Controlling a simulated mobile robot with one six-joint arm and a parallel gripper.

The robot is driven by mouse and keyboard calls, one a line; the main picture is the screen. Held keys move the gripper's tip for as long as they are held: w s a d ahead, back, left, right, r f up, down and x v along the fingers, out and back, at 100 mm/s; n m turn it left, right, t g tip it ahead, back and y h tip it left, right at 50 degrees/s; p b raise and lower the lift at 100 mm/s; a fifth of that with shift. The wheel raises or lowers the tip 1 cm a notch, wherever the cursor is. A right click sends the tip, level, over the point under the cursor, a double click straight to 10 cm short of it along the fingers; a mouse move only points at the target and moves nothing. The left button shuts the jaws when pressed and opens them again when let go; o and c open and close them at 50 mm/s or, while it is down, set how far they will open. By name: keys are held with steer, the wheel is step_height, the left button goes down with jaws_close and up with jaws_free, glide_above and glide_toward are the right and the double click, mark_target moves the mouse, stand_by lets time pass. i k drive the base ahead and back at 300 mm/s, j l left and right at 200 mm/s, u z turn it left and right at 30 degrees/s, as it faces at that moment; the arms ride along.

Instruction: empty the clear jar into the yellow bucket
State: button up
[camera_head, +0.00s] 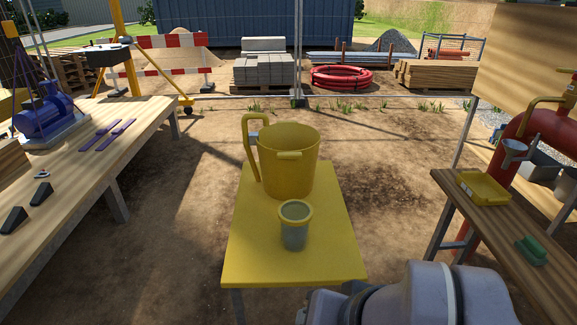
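The yellow bucket (286,170) stands upright on a small yellow table (258,262), toward its far end. It has a tall looped handle on its left and a short bar on its near side. The clear jar (294,236) with a yellow rim stands upright on the same table, in front of the bucket and close to it. The jar looks greyish green inside; what it holds and how full it is cannot be made out. The inside bottom of the bucket is hidden. My arm shows at the bottom right, but my gripper is out of view.
A long wooden bench (150,119) on the left holds a blue pump (45,112). A wooden bench (462,215) on the right carries a yellow tray (483,188) and a green block (531,250). The yellow table's left and near-right surface is bare. Open dirt lies around it.

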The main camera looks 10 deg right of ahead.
mark_target(295, 215)
steer(key=j+z, duration=0.45)
steer(key=j, duration=0.25)
steer(key=j+z, duration=0.45)
steer(key=j, duration=0.25)
